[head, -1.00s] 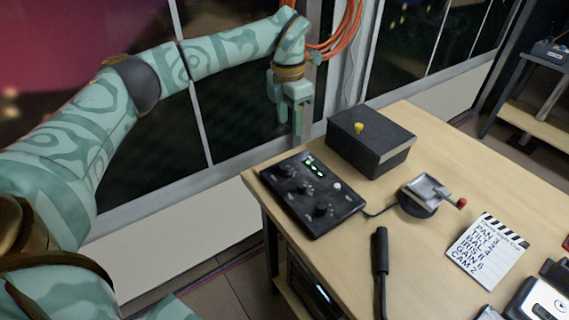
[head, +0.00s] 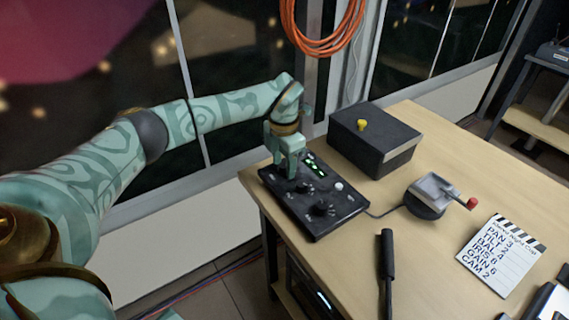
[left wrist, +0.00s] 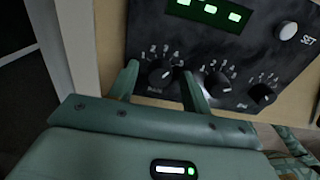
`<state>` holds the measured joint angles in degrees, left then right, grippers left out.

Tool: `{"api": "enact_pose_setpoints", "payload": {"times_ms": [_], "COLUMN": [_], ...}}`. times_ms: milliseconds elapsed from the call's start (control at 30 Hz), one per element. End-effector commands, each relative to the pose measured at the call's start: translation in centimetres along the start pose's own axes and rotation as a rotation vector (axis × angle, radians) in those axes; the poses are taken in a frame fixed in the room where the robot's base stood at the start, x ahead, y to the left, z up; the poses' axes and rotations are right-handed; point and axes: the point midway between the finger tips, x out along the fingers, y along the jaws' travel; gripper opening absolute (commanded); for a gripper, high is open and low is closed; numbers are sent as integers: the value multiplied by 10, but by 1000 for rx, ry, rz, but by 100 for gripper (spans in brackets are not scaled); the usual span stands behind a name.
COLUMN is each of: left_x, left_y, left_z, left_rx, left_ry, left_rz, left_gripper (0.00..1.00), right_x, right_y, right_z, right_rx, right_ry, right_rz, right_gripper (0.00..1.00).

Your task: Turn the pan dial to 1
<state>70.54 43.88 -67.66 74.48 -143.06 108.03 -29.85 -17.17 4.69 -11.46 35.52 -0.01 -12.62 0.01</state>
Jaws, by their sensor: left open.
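The black control panel (head: 335,208) lies on the near left corner of the table. It has a row of black dials with white numbers, a green-lit display (head: 314,165) and a white button (head: 339,186). My left gripper (head: 284,174) is open, pointing down over the panel's left end. In the left wrist view my left gripper (left wrist: 160,82) has its fingers on either side of the leftmost dial (left wrist: 160,73); contact is unclear. The middle dial (left wrist: 216,84) and right dial (left wrist: 262,94) stand free. The dial labels are too blurred to read surely. My right gripper is not in view.
A black box (head: 375,142) with a yellow knob stands behind the panel. A black handle (head: 387,258) lies in front. Orange cable (head: 322,40) hangs above.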

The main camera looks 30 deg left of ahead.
Motion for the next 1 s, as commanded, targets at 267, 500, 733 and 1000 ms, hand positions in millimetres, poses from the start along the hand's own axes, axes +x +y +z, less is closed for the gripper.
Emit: {"api": "enact_pose_setpoints", "payload": {"times_ms": [267, 500, 733, 1000], "left_x": [1, 0, -1, -4], "left_y": [0, 0, 0, 0], "left_z": [0, 0, 0, 0], "left_rx": [0, 0, -26, -166], "left_ry": [0, 0, 0, -2], "left_rz": [0, 0, 0, 1], "left_gripper": [43, 3, 3, 3], "right_x": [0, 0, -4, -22], "right_y": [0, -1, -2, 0], "right_z": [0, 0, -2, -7], "right_rx": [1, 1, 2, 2], "right_ry": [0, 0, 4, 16], "right_rz": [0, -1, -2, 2], "right_gripper": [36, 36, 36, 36]}}
